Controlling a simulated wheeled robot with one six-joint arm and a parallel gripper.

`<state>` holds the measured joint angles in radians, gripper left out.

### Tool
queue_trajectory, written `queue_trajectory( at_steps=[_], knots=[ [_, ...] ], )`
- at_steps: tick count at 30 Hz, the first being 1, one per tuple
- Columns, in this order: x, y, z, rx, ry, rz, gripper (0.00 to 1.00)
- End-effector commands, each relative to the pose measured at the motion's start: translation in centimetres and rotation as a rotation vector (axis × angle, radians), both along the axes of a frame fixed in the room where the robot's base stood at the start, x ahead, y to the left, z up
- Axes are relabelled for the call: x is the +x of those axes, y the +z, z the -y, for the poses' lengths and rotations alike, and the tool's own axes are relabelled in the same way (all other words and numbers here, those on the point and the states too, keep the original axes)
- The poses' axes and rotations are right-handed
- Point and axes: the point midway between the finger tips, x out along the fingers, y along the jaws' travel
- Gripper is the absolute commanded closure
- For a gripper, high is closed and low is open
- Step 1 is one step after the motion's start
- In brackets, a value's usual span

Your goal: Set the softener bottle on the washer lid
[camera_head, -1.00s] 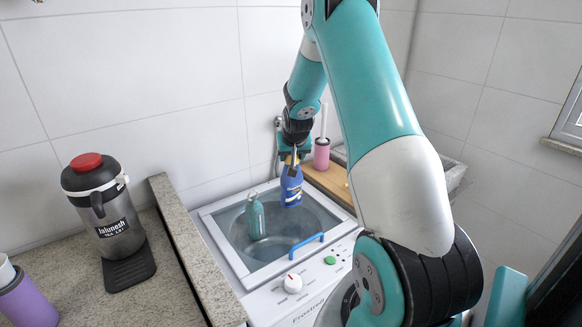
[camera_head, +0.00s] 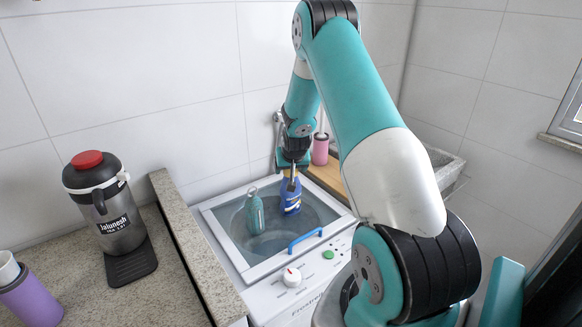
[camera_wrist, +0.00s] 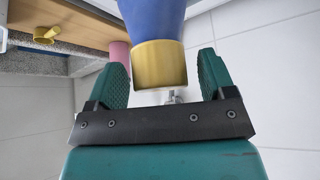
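The blue bottle with a yellow cap (camera_head: 290,197), which I take as the softener bottle, stands upright on the glassy washer lid (camera_head: 272,262), toward its back right. My gripper (camera_head: 292,172) is above it, pointing down. In the wrist view, my gripper (camera_wrist: 163,82) is open, with a finger on each side of the yellow cap (camera_wrist: 160,65) and a gap on both sides. The blue bottle body (camera_wrist: 152,18) shows beyond the cap. Its base is not shown in the wrist view.
A teal bottle (camera_head: 255,214) stands on the lid just left of the blue one. A blue handle (camera_head: 305,240) lies at the lid's front. A pink holder (camera_head: 320,149) stands on a wooden board behind. A steel jug (camera_head: 105,205) and purple cup (camera_head: 30,300) are on the left counter.

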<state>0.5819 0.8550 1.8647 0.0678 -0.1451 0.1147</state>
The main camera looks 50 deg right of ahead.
Motion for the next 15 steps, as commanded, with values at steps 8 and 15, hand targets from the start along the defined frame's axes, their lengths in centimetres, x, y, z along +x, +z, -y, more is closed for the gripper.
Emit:
queue_trajectory(
  at_steps=[8,15],
  knots=[
    [0.0,0.1,0.0,0.000,0.000,0.000,0.23],
    [-0.9,2.1,-0.8,-0.003,0.000,0.003,0.23]
  ],
)
